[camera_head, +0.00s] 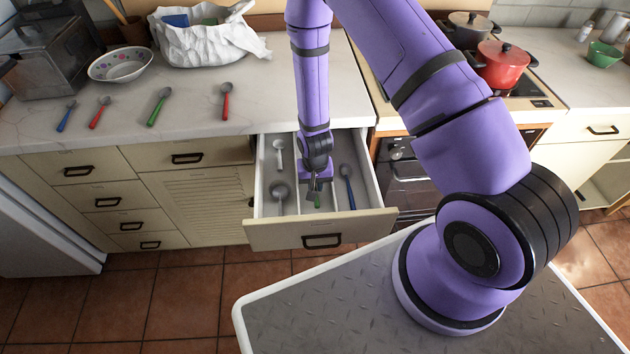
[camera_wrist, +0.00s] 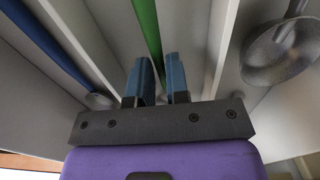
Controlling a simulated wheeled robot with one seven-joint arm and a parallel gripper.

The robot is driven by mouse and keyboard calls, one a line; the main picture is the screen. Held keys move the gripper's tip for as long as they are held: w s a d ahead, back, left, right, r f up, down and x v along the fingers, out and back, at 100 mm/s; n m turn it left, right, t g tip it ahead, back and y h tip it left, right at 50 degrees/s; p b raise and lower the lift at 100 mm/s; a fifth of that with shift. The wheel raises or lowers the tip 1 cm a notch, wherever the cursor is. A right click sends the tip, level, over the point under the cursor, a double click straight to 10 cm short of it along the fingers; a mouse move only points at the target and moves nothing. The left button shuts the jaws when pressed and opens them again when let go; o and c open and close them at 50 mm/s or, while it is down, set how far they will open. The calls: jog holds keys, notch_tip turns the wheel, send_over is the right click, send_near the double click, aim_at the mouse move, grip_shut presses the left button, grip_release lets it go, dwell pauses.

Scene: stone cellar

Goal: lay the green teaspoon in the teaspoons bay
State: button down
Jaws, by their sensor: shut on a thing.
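The green teaspoon shows as a green handle (camera_wrist: 147,28) running up from between my fingers in the wrist view; a bit of green (camera_head: 317,202) shows below the jaws in the head view. My gripper (camera_head: 315,187) is shut on it, inside the open drawer (camera_head: 281,235), over a middle bay between dividers. It also shows in the wrist view (camera_wrist: 159,85). The spoon's bowl is hidden, and I cannot tell whether it touches the drawer floor. A blue-handled spoon (camera_head: 347,184) lies in the bay to the right. No label marks the teaspoons bay.
A large grey spoon (camera_head: 279,193) and a pale spoon (camera_head: 279,150) lie in the drawer's left part. Drawer walls and dividers stand close on both sides. On the counter (camera_head: 55,135) lie another green-handled spoon (camera_head: 158,106), a blue one (camera_head: 66,115) and two red ones (camera_head: 100,112).

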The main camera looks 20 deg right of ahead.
jog(key=shift+f, duration=0.1)
jog(key=c, duration=0.7)
grip_release()
jog(key=shift+r, duration=4.55)
